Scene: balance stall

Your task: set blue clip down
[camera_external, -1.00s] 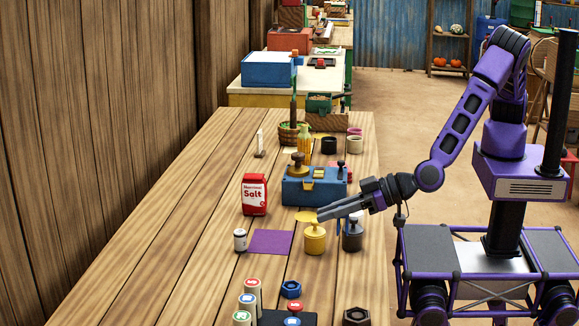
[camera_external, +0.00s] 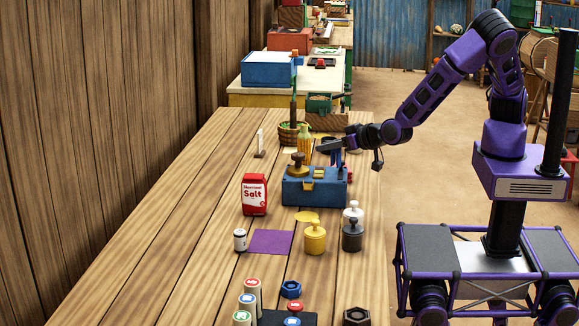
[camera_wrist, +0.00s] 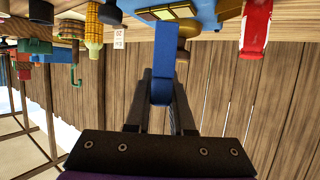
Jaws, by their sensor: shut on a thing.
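The blue clip (camera_wrist: 165,62) is between the fingertips of my gripper (camera_wrist: 160,100) in the wrist view, its rounded end towards the palm. In the external view my gripper (camera_external: 328,147) is shut on it, above the back of the blue balance box (camera_external: 315,190). A small part of the clip (camera_external: 337,159) shows below the fingers there. I cannot tell whether its lower end touches anything.
A brass knob (camera_external: 298,163) rises from the box. A purple mat (camera_external: 270,242) lies flat. The left tabletop is clear.

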